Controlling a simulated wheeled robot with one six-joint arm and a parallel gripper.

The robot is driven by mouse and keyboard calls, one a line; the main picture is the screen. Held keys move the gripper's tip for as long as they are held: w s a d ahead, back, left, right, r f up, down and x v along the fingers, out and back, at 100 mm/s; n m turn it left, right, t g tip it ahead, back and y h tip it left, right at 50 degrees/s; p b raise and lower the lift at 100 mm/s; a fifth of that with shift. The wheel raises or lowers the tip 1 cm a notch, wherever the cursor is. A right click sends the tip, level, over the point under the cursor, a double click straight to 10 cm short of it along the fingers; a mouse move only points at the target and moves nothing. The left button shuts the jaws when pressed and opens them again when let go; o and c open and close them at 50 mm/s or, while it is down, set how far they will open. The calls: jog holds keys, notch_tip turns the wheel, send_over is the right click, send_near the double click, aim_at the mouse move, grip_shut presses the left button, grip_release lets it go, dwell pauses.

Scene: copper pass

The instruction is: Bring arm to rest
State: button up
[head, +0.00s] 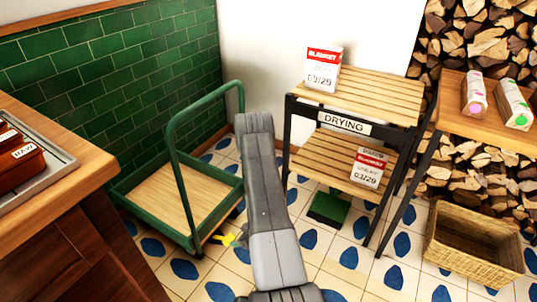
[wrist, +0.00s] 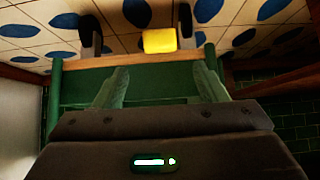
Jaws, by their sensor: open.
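My gripper (wrist: 160,84) shows in the wrist view with its two fingers spread wide and nothing between them. Behind the fingers in that view is a green frame (wrist: 75,82) with a wooden edge, which looks like part of the green cart. In the head view my grey arm rises from the bottom middle, in front of the gap between the cart and the drying rack. My gripper cannot be made out there.
The green cart (head: 160,205) with an empty wooden deck stands left of my arm. A slatted rack (head: 395,95) marked DRYING stands right, holding a blanket box (head: 323,70) on top and another box (head: 369,168) below. A wicker basket (head: 470,245) and a counter (head: 60,195) flank the tiled floor.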

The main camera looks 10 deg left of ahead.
aim_at(226, 239)
jog(key=b+x, duration=0.3)
jog(key=x, duration=0.9)
jog(key=shift+a+f+b, duration=0.15)
jog(key=shift+f+b, duration=0.15)
jog(key=shift+f, duration=0.05)
jog(key=shift+r, duration=0.1)
